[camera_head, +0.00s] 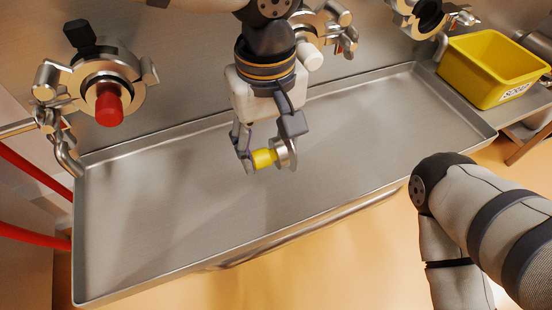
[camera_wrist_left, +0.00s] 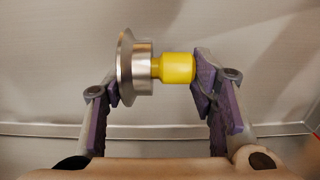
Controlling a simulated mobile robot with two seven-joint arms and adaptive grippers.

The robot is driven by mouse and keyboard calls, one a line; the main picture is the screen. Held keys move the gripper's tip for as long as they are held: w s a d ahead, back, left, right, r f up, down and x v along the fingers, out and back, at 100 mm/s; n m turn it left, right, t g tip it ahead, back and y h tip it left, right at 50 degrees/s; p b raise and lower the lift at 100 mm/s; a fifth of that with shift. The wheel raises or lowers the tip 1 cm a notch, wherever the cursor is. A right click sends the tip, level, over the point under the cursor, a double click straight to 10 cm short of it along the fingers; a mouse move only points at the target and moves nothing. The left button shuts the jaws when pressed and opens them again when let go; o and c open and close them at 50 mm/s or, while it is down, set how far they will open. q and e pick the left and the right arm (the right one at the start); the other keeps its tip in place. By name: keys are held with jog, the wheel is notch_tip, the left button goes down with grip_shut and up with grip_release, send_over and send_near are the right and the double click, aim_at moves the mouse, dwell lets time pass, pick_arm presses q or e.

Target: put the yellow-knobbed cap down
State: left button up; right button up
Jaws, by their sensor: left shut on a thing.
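The yellow-knobbed cap (camera_head: 264,158) is a steel disc with a short yellow knob. My left gripper (camera_head: 268,150) is shut on it, over the steel tray (camera_head: 190,190), apparently above the tray floor. In the left wrist view the cap (camera_wrist_left: 177,68) lies sideways between the purple-padded fingers (camera_wrist_left: 158,90). Its steel disc is by the left finger and its yellow knob by the right finger. The exact height over the tray is hard to tell. My right gripper is out of view; only part of my right arm shows at the lower right.
A red-knobbed fitting (camera_head: 109,104) with steel clamps projects from the wall at the left. Other steel fittings (camera_head: 424,15) are at the top. A yellow bin (camera_head: 492,68) stands right of the tray. The tray has a raised rim and its floor looks empty.

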pick_arm(q)
jog(key=shift+w+d+f, duration=0.2)
jog(key=shift+w+f, duration=0.1)
jog(key=shift+f, duration=0.15)
jog(key=shift+w+d+f, duration=0.2)
jog(key=shift+w+f, duration=0.1)
jog(key=shift+f, duration=0.15)
jog(key=f, duration=0.1)
jog(key=f+b, duration=0.2)
jog(key=shift+w+d+f, duration=0.1)
jog(key=shift+w+f, duration=0.15)
jog(key=shift+f, duration=0.15)
jog(key=shift+r, duration=0.15)
jog(key=o, duration=1.5)
jog(key=shift+c, duration=0.2)
notch_tip(320, 180, up, 8)
jog(key=p, duration=0.2)
jog(key=shift+p, duration=0.3)
jog(key=shift+f, duration=0.2)
